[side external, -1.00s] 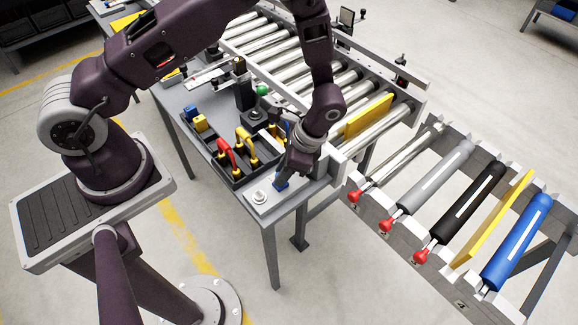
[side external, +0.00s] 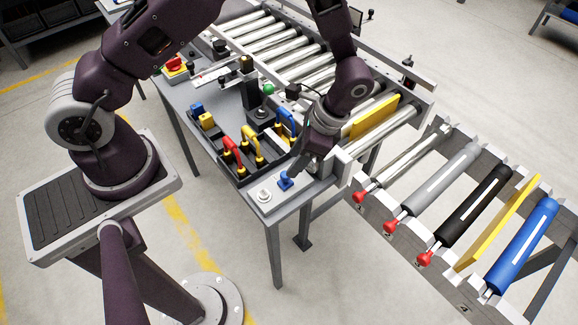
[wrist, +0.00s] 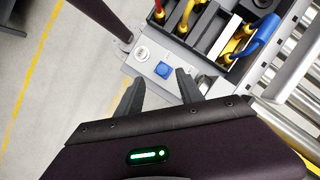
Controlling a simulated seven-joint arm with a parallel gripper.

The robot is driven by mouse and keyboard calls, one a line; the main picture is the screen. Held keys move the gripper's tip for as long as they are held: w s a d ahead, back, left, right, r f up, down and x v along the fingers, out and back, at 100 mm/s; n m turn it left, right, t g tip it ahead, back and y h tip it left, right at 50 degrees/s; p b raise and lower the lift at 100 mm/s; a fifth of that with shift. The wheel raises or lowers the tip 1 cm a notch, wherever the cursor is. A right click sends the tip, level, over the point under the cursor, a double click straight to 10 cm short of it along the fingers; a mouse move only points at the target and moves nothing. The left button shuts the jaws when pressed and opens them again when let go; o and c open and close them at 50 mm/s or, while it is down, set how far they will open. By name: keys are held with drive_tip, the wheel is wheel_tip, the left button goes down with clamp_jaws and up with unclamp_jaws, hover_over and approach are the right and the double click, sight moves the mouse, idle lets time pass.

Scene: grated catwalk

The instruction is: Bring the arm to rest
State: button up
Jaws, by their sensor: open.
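My gripper (side external: 299,168) is above the front end of the grey workbench (side external: 275,211). In the wrist view, my gripper (wrist: 160,84) has its two fingers spread with nothing between the tips. A small blue knob (side external: 285,181) stands on a pale plate just beyond and below the fingertips; the knob also shows in the wrist view (wrist: 162,69). The fingers look clear of it. A round metal fitting (side external: 264,196) sits beside the knob on the same plate.
A black tray (side external: 236,176) with red, yellow and blue handled tools is close behind the gripper. The roller conveyor (side external: 385,137) carries a yellow panel (side external: 374,117). A rack at right holds several rollers, including a blue one (side external: 522,240). Floor in front is clear.

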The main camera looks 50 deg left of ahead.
drive_tip(key=shift+w+d+r, duration=0.1)
drive_tip(key=shift+r, duration=0.3)
wheel_tip(320, 180, up, 18)
drive_tip(key=s+a+n+t+h, duration=0.2)
drive_tip(key=n+t, duration=0.1)
drive_tip(key=n, duration=0.1)
drive_tip(key=s+a+r+n+t, duration=0.1)
drive_tip(key=s+r+n+t, duration=0.1)
drive_tip(key=s+r, duration=0.3)
drive_tip(key=s+a+r+n+t+h, duration=0.1)
drive_tip(key=s+r+n+t, duration=0.2)
drive_tip(key=s+r, duration=0.3)
drive_tip(key=s, duration=0.3)
drive_tip(key=shift+s+a+t, duration=0.35)
drive_tip(key=shift+a+t, duration=0.05)
